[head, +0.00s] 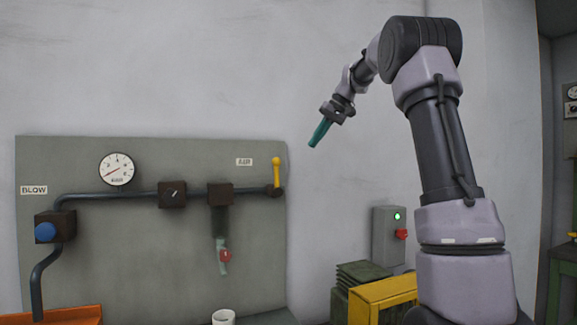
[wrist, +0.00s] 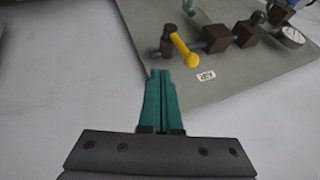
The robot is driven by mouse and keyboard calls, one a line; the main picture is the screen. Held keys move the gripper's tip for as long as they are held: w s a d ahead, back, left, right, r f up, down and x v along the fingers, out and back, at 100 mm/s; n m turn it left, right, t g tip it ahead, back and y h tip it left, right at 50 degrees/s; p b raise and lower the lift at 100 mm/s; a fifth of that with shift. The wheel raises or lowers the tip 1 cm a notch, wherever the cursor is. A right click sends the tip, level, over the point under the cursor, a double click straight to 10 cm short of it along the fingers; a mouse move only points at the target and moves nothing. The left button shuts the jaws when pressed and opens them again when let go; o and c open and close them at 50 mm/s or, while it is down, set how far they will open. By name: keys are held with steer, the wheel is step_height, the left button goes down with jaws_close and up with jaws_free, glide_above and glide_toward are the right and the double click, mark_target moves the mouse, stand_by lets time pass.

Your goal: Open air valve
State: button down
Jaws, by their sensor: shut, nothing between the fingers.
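The air valve has a yellow lever (head: 276,172) at the right end of the pipe on the grey wall panel. The lever points straight up from its dark valve body (head: 274,191). A label reading AIR (head: 244,162) is just left of the lever. In the wrist view the yellow lever (wrist: 184,50) and the AIR label (wrist: 206,76) lie beyond my fingertips. My gripper (head: 314,143) has green fingers and is shut and empty, up and to the right of the lever in the head view. In the wrist view its fingers (wrist: 161,73) are together, apart from the lever.
The grey panel (head: 120,265) carries a gauge (head: 117,169), a blue knob (head: 45,231), dark blocks on the pipe and a hanging part with a red piece (head: 225,255). A grey switch box (head: 388,236) and yellow stand (head: 382,297) are lower right. Bare wall surrounds my gripper.

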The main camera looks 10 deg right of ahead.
steer(key=shift+w, duration=0.2)
glide_toward(277, 177)
steer(key=w+d+f, duration=0.3)
steer(key=w+f, duration=0.1)
steer(key=a, duration=0.4)
steer(key=shift+s+a+r, duration=0.1)
steer(key=shift+s+r, duration=0.05)
steer(key=shift+r, duration=0.05)
steer(key=shift+a, duration=0.15)
